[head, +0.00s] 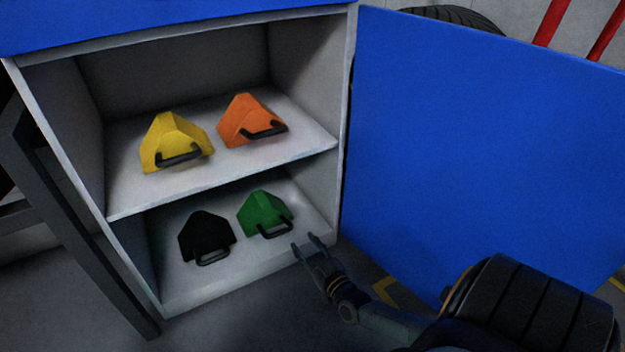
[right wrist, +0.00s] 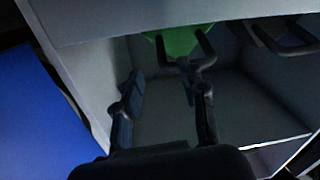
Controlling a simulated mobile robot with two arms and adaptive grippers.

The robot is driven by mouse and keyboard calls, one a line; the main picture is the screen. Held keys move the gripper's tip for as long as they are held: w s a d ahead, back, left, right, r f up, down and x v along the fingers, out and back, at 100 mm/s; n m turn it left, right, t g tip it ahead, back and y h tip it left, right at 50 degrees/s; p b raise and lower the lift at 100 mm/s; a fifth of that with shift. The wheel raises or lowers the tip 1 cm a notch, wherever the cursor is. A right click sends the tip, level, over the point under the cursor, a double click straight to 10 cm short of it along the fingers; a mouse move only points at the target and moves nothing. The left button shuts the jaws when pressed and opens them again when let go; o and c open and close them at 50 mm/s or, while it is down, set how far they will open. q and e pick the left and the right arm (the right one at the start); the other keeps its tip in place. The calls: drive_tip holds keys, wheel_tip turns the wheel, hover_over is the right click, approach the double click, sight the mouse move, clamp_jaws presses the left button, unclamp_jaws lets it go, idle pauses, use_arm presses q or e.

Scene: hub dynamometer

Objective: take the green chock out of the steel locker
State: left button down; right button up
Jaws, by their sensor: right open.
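The green chock (head: 263,210) sits on the lower level of the steel locker (head: 345,100), at the right, with its black handle facing out. My right gripper (head: 309,246) is open and empty just in front of the lower compartment, to the lower right of the green chock and apart from it. In the right wrist view the green chock (right wrist: 181,42) shows at the top, with its handle beyond the open fingers (right wrist: 165,95). My left gripper is not in view.
A black chock (head: 205,234) sits left of the green one. A yellow chock (head: 174,140) and an orange chock (head: 248,118) stand on the shelf (head: 225,165) above. The blue locker door (head: 480,140) stands open at the right.

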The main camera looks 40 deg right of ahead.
sight(288, 223)
drive_tip(key=w+b, duration=0.1)
drive_tip(key=w, duration=0.2)
drive_tip(key=w+d+b, duration=0.1)
drive_tip(key=w+b, duration=0.1)
drive_tip(key=w, duration=0.1)
drive_tip(key=w+b, duration=0.2)
drive_tip(key=w, duration=0.1)
drive_tip(key=shift+d+f, duration=0.15)
drive_tip(key=shift+d, duration=0.1)
drive_tip(key=shift+w+d, duration=0.1)
drive_tip(key=shift+w, duration=0.45)
drive_tip(key=shift+c, duration=0.4)
clamp_jaws()
